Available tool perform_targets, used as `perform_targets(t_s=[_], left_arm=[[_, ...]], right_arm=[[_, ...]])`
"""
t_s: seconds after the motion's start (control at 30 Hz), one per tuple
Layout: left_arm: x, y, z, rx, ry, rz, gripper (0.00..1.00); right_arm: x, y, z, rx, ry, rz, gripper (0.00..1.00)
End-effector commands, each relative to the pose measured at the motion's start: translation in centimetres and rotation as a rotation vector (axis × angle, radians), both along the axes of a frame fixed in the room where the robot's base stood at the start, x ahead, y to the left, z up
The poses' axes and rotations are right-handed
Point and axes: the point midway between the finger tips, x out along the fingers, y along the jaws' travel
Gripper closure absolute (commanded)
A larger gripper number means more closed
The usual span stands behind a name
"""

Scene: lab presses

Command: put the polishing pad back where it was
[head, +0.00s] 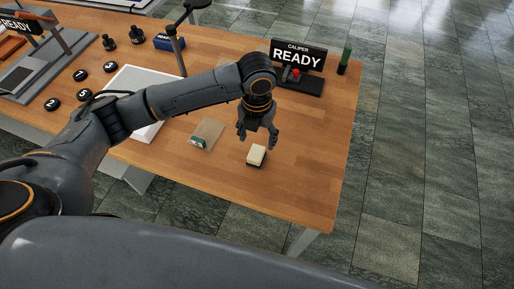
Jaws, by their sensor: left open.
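The likely polishing pad is a small cream block with a dark underside (257,155), lying on the wooden table near its front right part. My left gripper (257,140) is open, fingers pointing down, just behind and above the block. It seems apart from the block, though the exact gap is hard to tell. Nothing shows between its fingers. My right gripper is not in the view.
A flat tan packet with a green label (206,134) lies left of the block. A CALIPER READY sign (298,56) and a green cylinder (345,61) stand at the back right. A white sheet (146,131) lies under my left arm. The table's right front corner is clear.

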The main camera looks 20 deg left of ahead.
Motion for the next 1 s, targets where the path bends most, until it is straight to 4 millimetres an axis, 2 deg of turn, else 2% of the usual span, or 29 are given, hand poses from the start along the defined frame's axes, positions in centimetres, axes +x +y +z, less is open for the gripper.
perform_targets(t_s=[0.2, 0.33, 0.87, 1.0], left_arm=[[0.1, 0.0, 3.6, -0.001, -0.002, 0.0, 0.37], [0.0, 0.0, 4.6, 0.0, 0.001, 0.001, 0.37], [0.0, 0.0, 4.9, 0.0, 0.001, 0.001, 0.37], [-0.4, -0.6, 4.3, -0.015, 0.0, 0.031, 0.37]], right_arm=[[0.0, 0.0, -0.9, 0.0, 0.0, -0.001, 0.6], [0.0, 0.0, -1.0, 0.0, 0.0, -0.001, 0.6], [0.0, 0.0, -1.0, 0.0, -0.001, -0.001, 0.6], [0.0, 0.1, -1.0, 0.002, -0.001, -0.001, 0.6]])
